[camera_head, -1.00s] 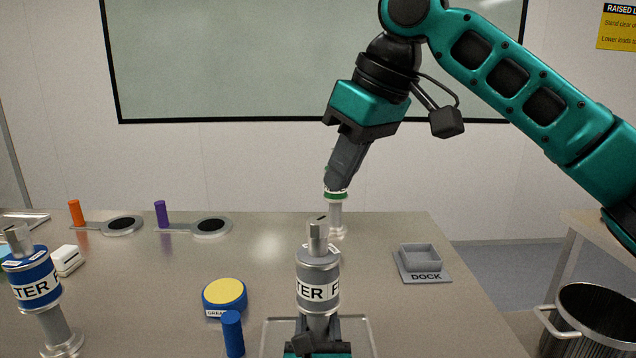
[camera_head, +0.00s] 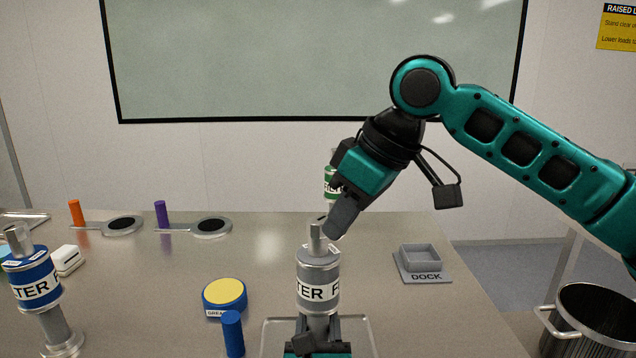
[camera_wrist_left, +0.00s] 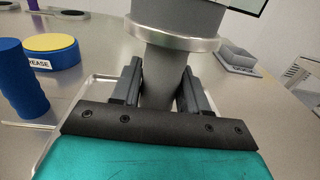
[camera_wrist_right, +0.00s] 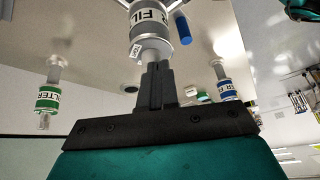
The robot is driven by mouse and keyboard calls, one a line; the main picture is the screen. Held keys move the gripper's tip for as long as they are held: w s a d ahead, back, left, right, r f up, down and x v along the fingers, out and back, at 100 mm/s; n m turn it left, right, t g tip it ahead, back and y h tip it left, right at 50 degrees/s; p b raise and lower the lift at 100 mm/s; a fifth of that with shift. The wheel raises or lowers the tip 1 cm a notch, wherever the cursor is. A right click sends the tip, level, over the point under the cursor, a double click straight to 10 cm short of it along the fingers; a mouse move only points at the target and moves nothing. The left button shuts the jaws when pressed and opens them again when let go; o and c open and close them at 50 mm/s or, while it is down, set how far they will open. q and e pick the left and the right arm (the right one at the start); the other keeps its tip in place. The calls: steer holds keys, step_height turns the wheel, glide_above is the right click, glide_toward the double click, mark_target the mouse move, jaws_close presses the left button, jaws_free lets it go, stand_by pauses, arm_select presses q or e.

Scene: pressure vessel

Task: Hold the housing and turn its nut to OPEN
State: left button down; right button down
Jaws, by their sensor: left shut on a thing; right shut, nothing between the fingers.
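The grey housing (camera_head: 318,285) with a white FILTER band stands upright at the front centre. A metal nut (camera_head: 316,240) rises from its top. My left gripper (camera_head: 318,342) is shut on the housing's narrower lower stem; the left wrist view shows its jaws (camera_wrist_left: 160,85) on both sides of the grey stem (camera_wrist_left: 165,72). My right gripper (camera_head: 332,230) is shut and empty, its tips right beside the nut's top. The right wrist view shows its closed fingers (camera_wrist_right: 158,75) in front of the housing (camera_wrist_right: 150,28). I cannot tell whether they touch the nut.
A blue filter housing (camera_head: 33,285) stands at left; a green one (camera_head: 330,183) stands behind my right gripper. A yellow-topped GREASE tin (camera_head: 224,293) and blue cylinder (camera_head: 232,333) stand left of the grey housing. A DOCK tray (camera_head: 424,262) lies right. The table between is clear.

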steer(key=shift+w+a, duration=0.1)
steer(key=shift+w, duration=0.05)
stand_by(0.5)
steer(key=shift+w, duration=0.15)
steer(key=shift+w+d, duration=0.55)
steer(key=shift+w, duration=0.1)
steer(key=shift+w+d, duration=0.1)
steer(key=shift+w, duration=0.25)
stand_by(0.4)
steer(key=shift+d, duration=0.1)
steer(key=shift+d+r, duration=0.15)
steer(key=shift+r, duration=1.35)
steer(key=shift+d+r, duration=0.1)
steer(key=shift+r, duration=1.35)
